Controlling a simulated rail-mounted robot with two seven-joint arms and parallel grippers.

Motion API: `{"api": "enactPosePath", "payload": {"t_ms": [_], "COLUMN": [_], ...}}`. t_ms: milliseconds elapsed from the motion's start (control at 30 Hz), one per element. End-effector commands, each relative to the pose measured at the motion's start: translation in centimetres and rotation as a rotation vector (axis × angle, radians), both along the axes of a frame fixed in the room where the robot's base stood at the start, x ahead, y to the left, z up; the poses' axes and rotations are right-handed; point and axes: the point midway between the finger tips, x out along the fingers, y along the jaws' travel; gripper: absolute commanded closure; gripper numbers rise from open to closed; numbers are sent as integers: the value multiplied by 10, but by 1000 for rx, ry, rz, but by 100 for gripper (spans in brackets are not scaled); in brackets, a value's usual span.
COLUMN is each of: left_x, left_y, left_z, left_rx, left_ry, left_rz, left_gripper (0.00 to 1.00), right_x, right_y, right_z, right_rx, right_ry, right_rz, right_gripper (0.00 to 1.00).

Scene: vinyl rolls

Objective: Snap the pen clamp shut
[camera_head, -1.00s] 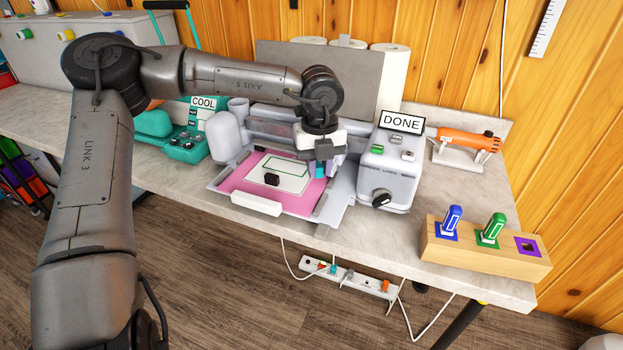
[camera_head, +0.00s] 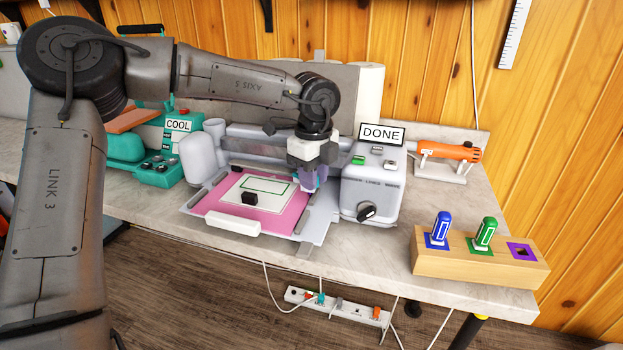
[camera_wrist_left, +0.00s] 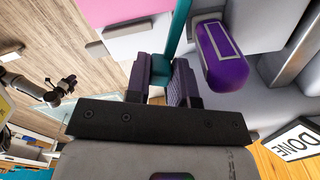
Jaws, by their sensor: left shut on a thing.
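My left gripper (camera_head: 306,174) is low over the right side of the plotter-like machine (camera_head: 245,140), at its carriage. In the left wrist view its fingers (camera_wrist_left: 168,82) are shut on a teal lever, the pen clamp (camera_wrist_left: 178,35), whose bar runs up between them. A purple pen (camera_wrist_left: 222,55) with a pale outlined label sits right beside the lever, apart from the fingers. In the head view the pen and the clamp are mostly hidden by the gripper. I cannot tell how far the clamp is closed.
A pink mat with a white sheet (camera_head: 250,181) lies on the machine bed. A grey control box (camera_head: 373,185) with a DONE sign (camera_head: 382,134) stands close right of the gripper. A wooden pen block (camera_head: 480,264) holds blue and green pens and one empty purple-marked slot.

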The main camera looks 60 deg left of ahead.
Motion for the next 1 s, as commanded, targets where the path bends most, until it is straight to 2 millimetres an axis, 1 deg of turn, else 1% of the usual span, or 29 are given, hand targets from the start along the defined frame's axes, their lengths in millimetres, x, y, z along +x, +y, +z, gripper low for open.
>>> {"api": "enactPosePath", "payload": {"t_ms": [467, 500, 700, 733, 1000], "left_x": [0, 0, 0, 0, 1], "left_y": [-1, -1, -1, -1, 0], "left_z": [2, 2, 1, 1, 3], "left_rx": [-2, -2, -1, -1, 0], "left_ry": [-1, -1, 0, 0, -1], "left_rz": [9, 9, 9, 9, 9], "left_gripper": [100, 74, 55, 53, 53], "right_x": [0, 0, 0, 0, 0], "right_y": [-2, -2, -3, -3, -3], "right_z": [0, 0, 0, -1, 0], "right_rx": [-5, -7, -11, -11, -9], "right_ry": [0, 0, -1, -1, 0], "right_rz": [4, 5, 7, 7, 5], "right_gripper": [57, 57, 57, 57, 57]}}
